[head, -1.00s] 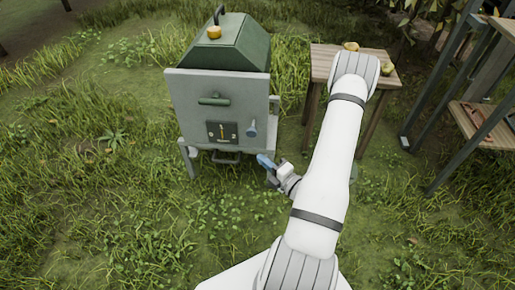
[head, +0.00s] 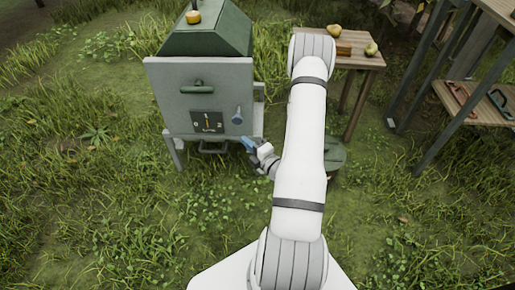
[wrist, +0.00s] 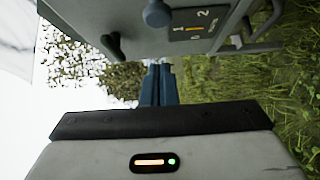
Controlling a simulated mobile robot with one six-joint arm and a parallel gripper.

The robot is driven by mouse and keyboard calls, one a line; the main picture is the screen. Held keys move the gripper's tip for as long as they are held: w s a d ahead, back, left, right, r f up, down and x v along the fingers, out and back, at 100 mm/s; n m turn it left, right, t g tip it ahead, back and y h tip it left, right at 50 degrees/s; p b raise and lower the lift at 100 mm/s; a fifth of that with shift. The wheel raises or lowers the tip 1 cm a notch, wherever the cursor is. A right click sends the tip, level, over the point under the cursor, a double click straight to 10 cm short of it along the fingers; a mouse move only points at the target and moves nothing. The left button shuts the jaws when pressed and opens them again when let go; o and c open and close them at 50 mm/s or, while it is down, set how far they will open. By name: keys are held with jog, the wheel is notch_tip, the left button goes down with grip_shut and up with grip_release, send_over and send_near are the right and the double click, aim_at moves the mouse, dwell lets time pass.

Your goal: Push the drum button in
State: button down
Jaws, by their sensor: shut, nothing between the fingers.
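The grey machine (head: 203,85) with a green hood stands ahead, left of my arm. A blue-grey round button (head: 238,113) sticks out from the right part of its front; it also shows at the top of the wrist view (wrist: 157,13). It appears to be the drum button, and it looks proud of the panel. A dark dial plate (head: 207,122) with a pointer and numbers lies left of it. My gripper (head: 247,144) has blue fingers, shut and empty. It is below the button in the head view, apart from it. The fingers also show in the wrist view (wrist: 158,80).
A green handle (head: 197,88) sits higher on the machine's front. A wooden table (head: 362,62) with pears stands behind my arm. A green round container (head: 334,160) is partly hidden by my arm. Metal-framed shelves (head: 455,90) stand at right. Grass in front is open.

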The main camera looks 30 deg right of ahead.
aim_at(234, 121)
jog(key=w, duration=0.2)
jog(key=w+d+b, duration=0.1)
jog(key=w, duration=0.2)
jog(key=w+b, duration=0.1)
jog(key=w, duration=0.1)
jog(key=shift+w+d, duration=0.3)
jog(key=shift+d, duration=0.05)
